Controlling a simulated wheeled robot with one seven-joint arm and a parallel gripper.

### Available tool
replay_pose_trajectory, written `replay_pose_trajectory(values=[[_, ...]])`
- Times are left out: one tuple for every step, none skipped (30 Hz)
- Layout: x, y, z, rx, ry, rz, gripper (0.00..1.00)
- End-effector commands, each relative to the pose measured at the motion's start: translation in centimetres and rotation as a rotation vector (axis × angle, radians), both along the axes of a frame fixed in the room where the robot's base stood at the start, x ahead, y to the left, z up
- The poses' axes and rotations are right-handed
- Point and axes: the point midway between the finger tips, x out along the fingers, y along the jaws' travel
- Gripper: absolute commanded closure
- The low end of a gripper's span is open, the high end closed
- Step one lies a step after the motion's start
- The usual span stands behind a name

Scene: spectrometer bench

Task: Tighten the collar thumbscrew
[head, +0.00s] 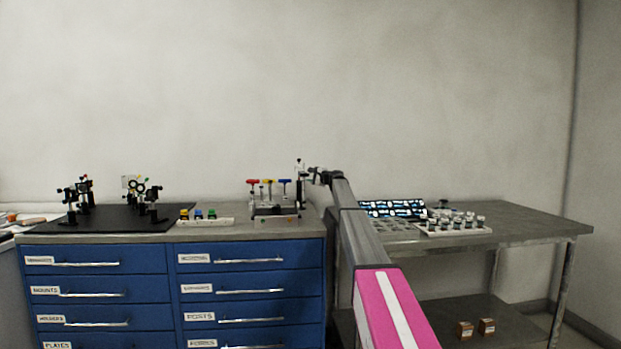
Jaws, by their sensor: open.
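A slim upright post assembly (299,171) stands at the right end of the blue cabinet's top, with dark and pale parts along it. The collar and its thumbscrew are too small to make out. My gripper (312,175) is at the end of my arm, just right of the post's upper part. It is small and dark here, and is open with nothing seen in it. I cannot tell whether it touches the post.
A rack of red, yellow and blue T-handled tools (268,183) stands just left of the post. Small bottles (198,214) and optical mounts on a black board (108,224) are farther left. A side table (520,228) at right holds a vial tray (453,231).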

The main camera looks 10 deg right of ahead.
Motion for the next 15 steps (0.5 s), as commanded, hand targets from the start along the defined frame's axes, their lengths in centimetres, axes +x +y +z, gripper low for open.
replay_pose_trajectory(values=[[-0.4, -0.2, 0.0, 0.0, 0.0, 0.0, 0.57], [-0.6, -0.4, 0.0, 0.0, 0.0, 0.0, 0.57], [-0.9, -0.6, 0.0, 0.0, 0.0, 0.0, 0.57], [-1.2, -0.8, 0.0, 0.0, 0.0, 0.0, 0.57], [-1.5, -1.1, 0.0, 0.0, 0.0, 0.0, 0.57], [-2.0, -1.4, 0.0, 0.0, 0.0, 0.0, 0.57], [-2.4, -1.7, 0.0, 0.0, 0.0, 0.0, 0.57], [-2.8, -2.1, 0.0, 0.0, -0.001, -0.001, 0.57], [-3.3, -2.6, 0.0, 0.0, 0.0, -0.002, 0.57], [-3.8, -3.0, 0.0, 0.0, 0.0, -0.002, 0.57], [-4.2, -3.4, -0.1, 0.0, 0.0, -0.002, 0.57], [-4.8, -3.8, -0.1, 0.0, 0.0, -0.002, 0.57], [-5.3, -4.2, -0.1, 0.0, -0.001, -0.001, 0.57], [-5.7, -4.5, -0.1, 0.0, -0.001, -0.001, 0.57], [-6.3, -5.0, -0.1, 0.0, -0.001, -0.001, 0.57]])
